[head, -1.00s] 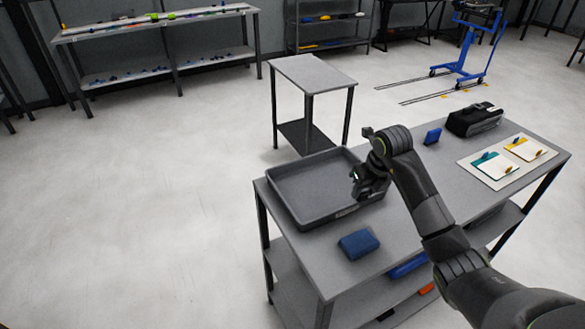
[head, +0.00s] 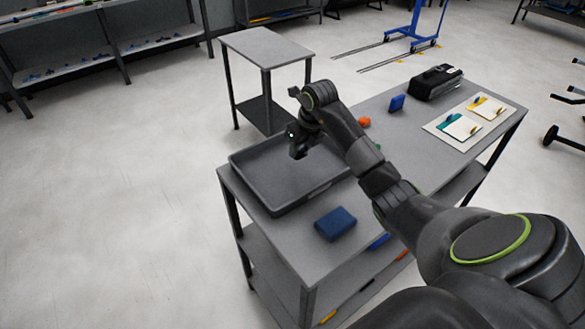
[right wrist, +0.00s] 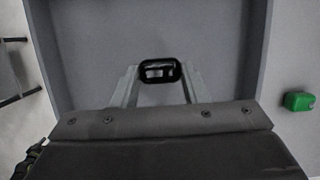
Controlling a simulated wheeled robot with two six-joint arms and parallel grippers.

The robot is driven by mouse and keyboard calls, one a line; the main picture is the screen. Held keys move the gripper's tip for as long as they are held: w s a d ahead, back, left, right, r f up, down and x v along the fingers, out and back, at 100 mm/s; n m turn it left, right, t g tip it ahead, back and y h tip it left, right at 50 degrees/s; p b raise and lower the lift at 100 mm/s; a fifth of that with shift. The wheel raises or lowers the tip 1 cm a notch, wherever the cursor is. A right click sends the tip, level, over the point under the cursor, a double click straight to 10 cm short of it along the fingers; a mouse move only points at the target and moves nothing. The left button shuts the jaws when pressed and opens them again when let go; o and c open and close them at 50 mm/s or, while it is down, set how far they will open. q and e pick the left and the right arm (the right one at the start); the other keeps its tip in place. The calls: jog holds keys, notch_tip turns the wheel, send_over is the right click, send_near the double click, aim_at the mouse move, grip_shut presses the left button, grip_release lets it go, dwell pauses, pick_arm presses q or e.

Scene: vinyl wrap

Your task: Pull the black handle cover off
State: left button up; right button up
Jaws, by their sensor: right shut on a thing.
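My right gripper (head: 298,150) is over the grey tray (head: 248,165) on the table. In the right wrist view its two pale fingers (right wrist: 160,82) are shut on a small black ring-like piece, which looks like the black handle cover (right wrist: 160,65). The piece is held above the tray floor, which fills the middle of that view. In the head view the held piece is too small and dark to make out. I cannot see the handle it belongs to. My left gripper is not in view.
A blue block (head: 335,223) lies in front of the tray. Beyond my arm are a small orange thing (head: 364,122), a blue piece (head: 397,103), a black case (head: 436,82) and a board with cards (head: 468,118). In the wrist view a green block (right wrist: 298,102) lies beside the tray.

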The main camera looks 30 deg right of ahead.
jog(key=shift+f, duration=0.7)
jog(key=o, duration=1.2)
jog(key=shift+r, duration=0.15)
jog(key=shift+p+v, duration=1.75)
jog(key=shift+v, duration=6.9)
